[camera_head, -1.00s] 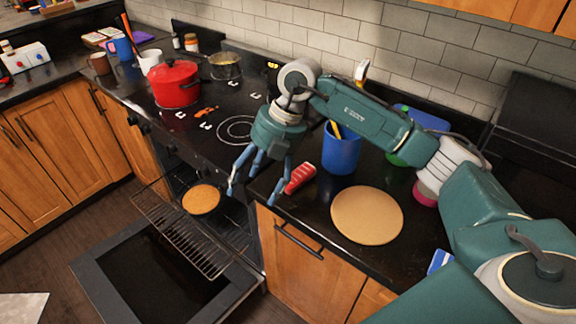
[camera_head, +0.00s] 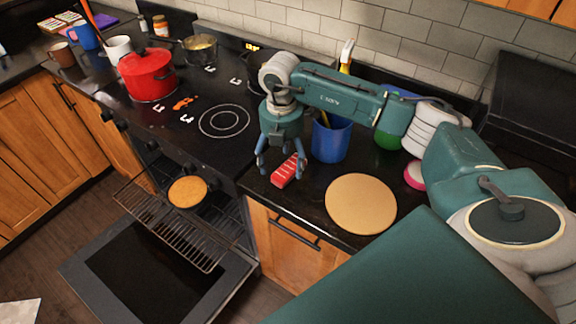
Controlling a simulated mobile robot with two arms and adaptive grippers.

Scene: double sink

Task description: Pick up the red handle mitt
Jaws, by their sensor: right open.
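The red handle mitt (camera_head: 285,171) lies on the black counter just right of the stove, in front of the blue utensil holder. It is red with pale marks. My right gripper (camera_head: 280,172) is over it, pointing down, with its blue-grey fingers open, one on the left of the mitt and one on the right. I cannot tell whether the fingers touch the mitt. My left gripper is not in view.
A blue utensil holder (camera_head: 331,141) stands just behind the mitt. A round tan board (camera_head: 361,204) lies to the right. The stove carries a red pot (camera_head: 148,76) and a small pan (camera_head: 200,48).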

